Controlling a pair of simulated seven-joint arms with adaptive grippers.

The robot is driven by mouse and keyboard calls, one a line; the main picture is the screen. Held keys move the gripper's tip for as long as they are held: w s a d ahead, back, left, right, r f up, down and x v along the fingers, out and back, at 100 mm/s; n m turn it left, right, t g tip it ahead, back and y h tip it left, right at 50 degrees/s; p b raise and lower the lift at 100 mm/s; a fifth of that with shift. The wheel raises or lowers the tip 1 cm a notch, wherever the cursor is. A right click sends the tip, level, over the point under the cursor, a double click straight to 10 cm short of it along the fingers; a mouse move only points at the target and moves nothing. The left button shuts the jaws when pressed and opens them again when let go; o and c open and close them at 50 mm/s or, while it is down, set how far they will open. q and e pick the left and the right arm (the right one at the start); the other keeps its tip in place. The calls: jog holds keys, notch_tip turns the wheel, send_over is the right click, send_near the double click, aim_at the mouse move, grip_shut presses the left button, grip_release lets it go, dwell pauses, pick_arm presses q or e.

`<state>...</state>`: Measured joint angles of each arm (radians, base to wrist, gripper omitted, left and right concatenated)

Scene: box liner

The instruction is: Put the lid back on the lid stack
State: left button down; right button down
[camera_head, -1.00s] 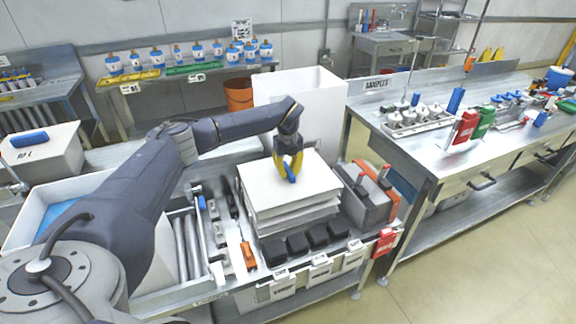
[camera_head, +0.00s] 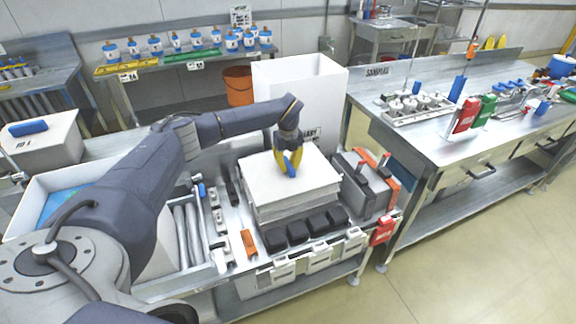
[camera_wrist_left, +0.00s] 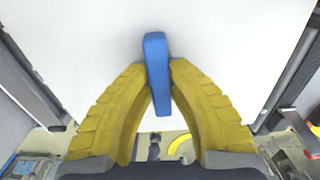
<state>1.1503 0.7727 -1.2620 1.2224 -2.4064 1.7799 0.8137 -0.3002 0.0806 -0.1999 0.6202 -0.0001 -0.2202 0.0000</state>
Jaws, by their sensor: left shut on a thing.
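The white lid (camera_head: 262,182) lies flat at the top of the lid stack (camera_head: 292,210), roughly in line with the lids below. No clear gap shows under it in the head view. My left gripper (camera_head: 289,169), with yellow fingers, points down over the lid's middle. It is shut on the lid's blue handle (camera_wrist_left: 157,75), which stands between both fingers in the left wrist view. The lid's white top (camera_wrist_left: 90,35) fills the upper part of that view. My right gripper is not in view.
Several black blocks (camera_head: 298,233) sit in front of the stack. A grey case with red handles (camera_head: 362,188) stands close on its right. A tall white bin (camera_head: 297,95) stands behind. Metal rollers (camera_head: 187,235) and an orange tool (camera_head: 249,243) lie to its left.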

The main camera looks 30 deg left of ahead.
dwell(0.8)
pick_arm(q)
jog(key=c, duration=0.7)
grip_release()
jog(key=shift+r, duration=0.15)
jog(key=shift+r, duration=4.4)
jog(key=shift+d, duration=0.15)
